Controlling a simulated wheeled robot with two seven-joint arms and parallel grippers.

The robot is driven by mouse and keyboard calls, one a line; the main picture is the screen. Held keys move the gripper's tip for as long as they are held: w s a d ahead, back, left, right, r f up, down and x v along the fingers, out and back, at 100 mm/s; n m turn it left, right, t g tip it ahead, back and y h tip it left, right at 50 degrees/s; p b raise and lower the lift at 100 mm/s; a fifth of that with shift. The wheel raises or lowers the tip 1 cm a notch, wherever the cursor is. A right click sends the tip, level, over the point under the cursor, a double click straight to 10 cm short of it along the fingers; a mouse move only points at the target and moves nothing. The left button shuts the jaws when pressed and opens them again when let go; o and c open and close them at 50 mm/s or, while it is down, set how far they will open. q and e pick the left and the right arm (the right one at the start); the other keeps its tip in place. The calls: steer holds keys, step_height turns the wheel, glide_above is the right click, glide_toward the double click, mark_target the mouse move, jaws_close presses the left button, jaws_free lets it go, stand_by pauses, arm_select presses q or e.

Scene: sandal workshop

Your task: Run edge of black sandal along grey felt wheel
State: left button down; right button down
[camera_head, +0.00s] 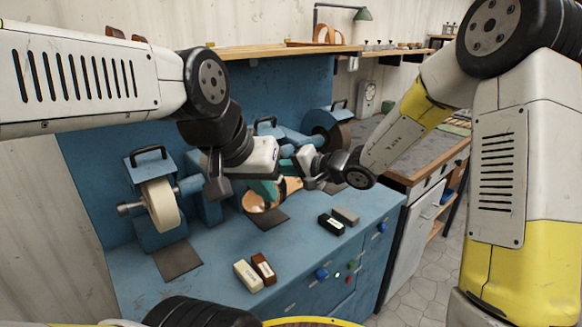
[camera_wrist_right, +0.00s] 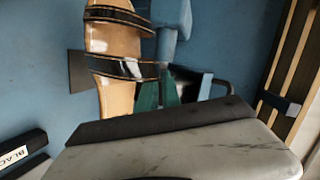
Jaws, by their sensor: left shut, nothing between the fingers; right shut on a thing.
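The black sandal shows as a tan sole with glossy black straps in the right wrist view (camera_wrist_right: 112,45). In the head view its tan part (camera_head: 291,185) is partly covered by the grippers. My right gripper (camera_wrist_right: 158,92), with green fingertips, is shut on the sandal at its side. A pale wheel (camera_head: 160,206) stands at the left of the blue machine and a dark wheel (camera_head: 339,138) at the right. The middle of the machine is hidden behind my grippers, so I cannot tell the grey felt wheel or any contact.
The blue bench (camera_head: 215,285) carries a cream block (camera_head: 248,276), a brown block (camera_head: 264,268), a black block (camera_head: 330,225) and a grey block (camera_head: 345,215) near its front. Dark mats (camera_head: 178,260) lie below the wheels. A grey-topped workbench (camera_head: 400,155) stands at right.

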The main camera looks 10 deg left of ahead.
steer(key=shift+s+a, duration=0.1)
steer(key=shift+a, duration=0.05)
stand_by(0.4)
steer(key=shift+s+a, duration=0.4)
steer(key=shift+a, duration=0.1)
steer(key=shift+s+a+r, duration=0.1)
steer(key=shift+s+a, duration=0.1)
stand_by(0.3)
steer(key=shift+s+a, duration=0.45)
steer(key=shift+s, duration=0.05)
steer(key=shift+s+a, duration=0.2)
stand_by(0.4)
steer(key=shift+s+a, duration=0.35)
steer(key=shift+s+a, duration=0.1)
stand_by(0.8)
steer(key=shift+s+a, duration=0.55)
steer(key=shift+s+a, duration=0.15)
stand_by(0.4)
